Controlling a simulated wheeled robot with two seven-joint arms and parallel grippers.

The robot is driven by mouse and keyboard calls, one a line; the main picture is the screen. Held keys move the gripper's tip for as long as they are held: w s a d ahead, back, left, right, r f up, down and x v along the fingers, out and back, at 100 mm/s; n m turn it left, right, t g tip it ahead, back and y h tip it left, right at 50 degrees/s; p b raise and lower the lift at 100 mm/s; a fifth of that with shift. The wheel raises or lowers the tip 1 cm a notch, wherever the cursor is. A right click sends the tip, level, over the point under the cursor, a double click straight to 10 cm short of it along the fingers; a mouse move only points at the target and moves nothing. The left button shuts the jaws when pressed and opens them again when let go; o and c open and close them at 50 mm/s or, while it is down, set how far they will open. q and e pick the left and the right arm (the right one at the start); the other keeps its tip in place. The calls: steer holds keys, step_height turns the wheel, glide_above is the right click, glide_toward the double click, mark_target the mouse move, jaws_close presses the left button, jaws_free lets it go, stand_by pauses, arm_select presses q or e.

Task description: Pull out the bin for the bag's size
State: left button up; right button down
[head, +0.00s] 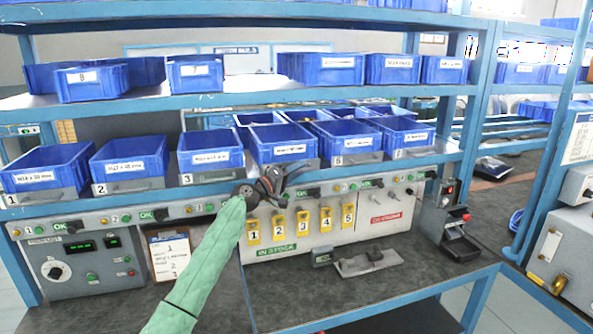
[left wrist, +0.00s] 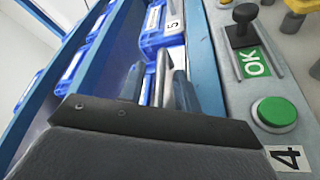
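On the lower shelf stands a row of blue bins with numbered fronts: bin 1 (head: 45,172), bin 2 (head: 128,163), bin 3 (head: 211,153), an unnumbered-looking bin behind my gripper (head: 284,145), bin 5 (head: 347,137) and one at the right end (head: 402,132). My left gripper (head: 306,178) is in front of the shelf edge below the bin right of bin 3. In the left wrist view the fingers (left wrist: 172,85) point toward bin 5 (left wrist: 158,32). I cannot make out a bag. My right gripper is not in view.
Below the bins run a rail with OK buttons and knobs, and a panel (head: 320,239) with yellow numbered tags. A clipboard (head: 170,256) leans at left. More blue bins (head: 195,74) fill the upper shelf.

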arm_select(q)
jaws_close()
